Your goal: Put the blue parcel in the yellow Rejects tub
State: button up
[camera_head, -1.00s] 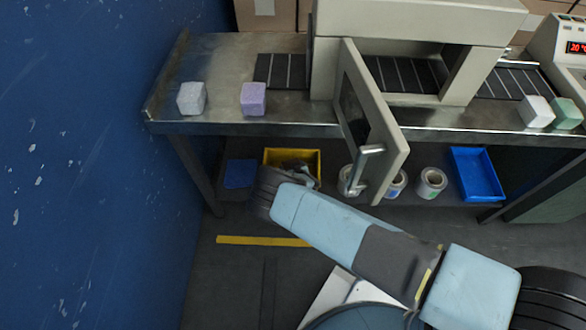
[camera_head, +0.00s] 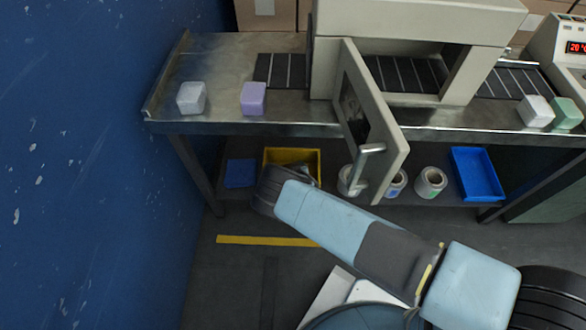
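A yellow tub (camera_head: 293,155) stands on the lower shelf under the bench, partly covered by my arm. A blue squarish thing (camera_head: 240,173) lies just left of it on the same shelf. It may be the blue parcel, but it is dark and I cannot tell surely. My gripper (camera_head: 306,173) is mostly hidden behind my dark wrist, and only a grey bit shows at the tub. I cannot see its fingertips or whether it holds anything.
White (camera_head: 191,98) and purple (camera_head: 253,98) parcels sit on the bench at left; white (camera_head: 536,111) and green (camera_head: 566,113) ones at right. The wrapper's open door (camera_head: 385,150) hangs out beside my arm. Rolls (camera_head: 430,182) and a blue tub (camera_head: 477,174) stand right of it.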

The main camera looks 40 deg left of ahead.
jog(key=shift+o, duration=0.3)
jog(key=shift+s+d+f, duration=0.1)
jog(key=shift+d+f, duration=0.1)
jog(key=shift+d, duration=0.05)
jog(key=shift+r, duration=0.25)
jog(key=v, duration=1.2)
jog(key=shift+a+r, duration=0.15)
jog(key=shift+r, duration=0.3)
